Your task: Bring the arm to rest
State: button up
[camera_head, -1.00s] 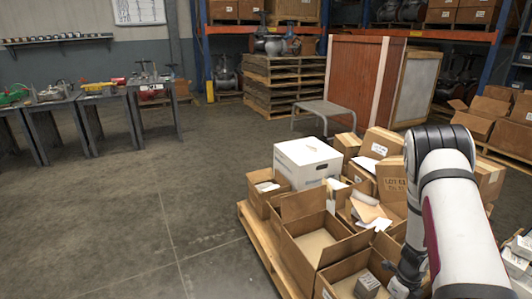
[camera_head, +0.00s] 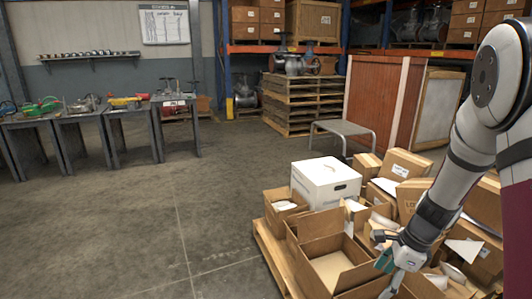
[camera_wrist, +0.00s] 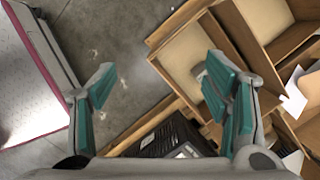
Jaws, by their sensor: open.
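My gripper (camera_head: 384,264) hangs at the end of my arm over the near part of the loaded pallet, at the lower right of the head view. In the wrist view my gripper (camera_wrist: 158,88) has its two teal-padded fingers spread wide, with nothing between them. Below it the wrist view shows the concrete floor (camera_wrist: 110,40), the pallet's wooden edge (camera_wrist: 150,117) and open cardboard boxes (camera_wrist: 262,15). A dark crate-like object (camera_wrist: 165,138) with a white label shows low between the fingers, below them.
A white lidded box (camera_head: 325,183) and several cardboard boxes (camera_head: 409,163) fill the pallet (camera_head: 268,248). A small grey table (camera_head: 342,127) stands behind it. Workbenches (camera_head: 130,110) with tools line the left. The floor (camera_head: 130,215) at left and centre is clear.

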jog(key=s+a+r+n, duration=0.5)
jog(key=s+r, duration=0.1)
jog(key=r, duration=0.3)
jog(key=s+a+r+n, duration=0.6)
jog(key=r, duration=0.2)
jog(key=s+r+n+g+h, duration=0.1)
jog(key=s+r+n, duration=0.1)
jog(key=s+n, duration=0.65)
jog(key=s+r+n+h, duration=0.1)
jog(key=s+r+n, duration=0.2)
jog(key=s, duration=1)
notch_tip(320, 180, up, 30)
jog(key=t+p, duration=0.4)
jog(key=p, duration=2.5)
jog(key=shift+r, duration=0.2)
jog(key=shift+c, duration=0.4)
